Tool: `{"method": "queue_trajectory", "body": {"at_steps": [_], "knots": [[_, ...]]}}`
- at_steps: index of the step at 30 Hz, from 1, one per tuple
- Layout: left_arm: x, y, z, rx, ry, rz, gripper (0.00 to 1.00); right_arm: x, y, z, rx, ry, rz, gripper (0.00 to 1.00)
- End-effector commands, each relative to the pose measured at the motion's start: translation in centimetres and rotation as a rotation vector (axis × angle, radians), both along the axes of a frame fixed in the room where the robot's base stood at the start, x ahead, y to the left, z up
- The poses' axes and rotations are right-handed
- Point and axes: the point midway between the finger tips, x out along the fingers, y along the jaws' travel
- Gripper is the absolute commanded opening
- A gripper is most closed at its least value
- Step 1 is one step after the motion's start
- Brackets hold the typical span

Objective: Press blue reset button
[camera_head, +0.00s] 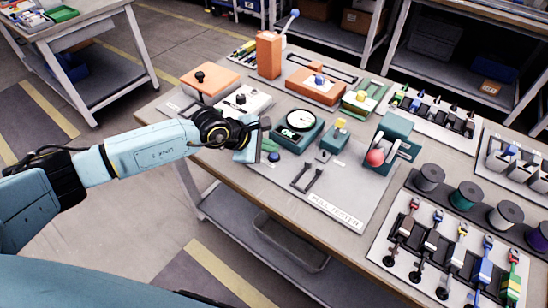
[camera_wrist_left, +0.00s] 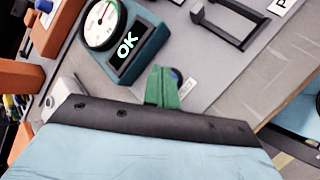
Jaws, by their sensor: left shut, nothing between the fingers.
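The blue reset button (camera_head: 274,157) is a small round knob on the grey plate of the pull tester, near its front left edge. My left gripper (camera_head: 268,145) has green fingertips, shut with nothing between them, just beside and behind the button in the head view. In the left wrist view the green fingers (camera_wrist_left: 163,87) partly cover the blue button (camera_wrist_left: 176,74), so only a sliver of it shows. Contact cannot be told. The gauge (camera_head: 299,120) has a white dial, and its display reads OK in the wrist view (camera_wrist_left: 127,45). My right gripper is not in view.
A black U-shaped handle (camera_head: 307,178) lies right of the button. A teal press with a red ball (camera_head: 375,157) stands further right. Wire spools (camera_head: 467,195) and cable racks fill the right side. The plate's front strip (camera_head: 335,211) is clear.

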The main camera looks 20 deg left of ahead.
Motion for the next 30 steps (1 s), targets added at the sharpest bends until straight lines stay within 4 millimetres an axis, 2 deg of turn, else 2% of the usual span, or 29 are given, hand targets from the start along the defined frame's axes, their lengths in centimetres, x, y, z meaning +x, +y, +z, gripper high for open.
{"method": "queue_trajectory", "body": {"at_steps": [30], "knots": [[-0.01, 0.0, 0.06, 0.0, 0.0, 0.0, 0.0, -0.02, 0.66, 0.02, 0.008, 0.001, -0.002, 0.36]]}}
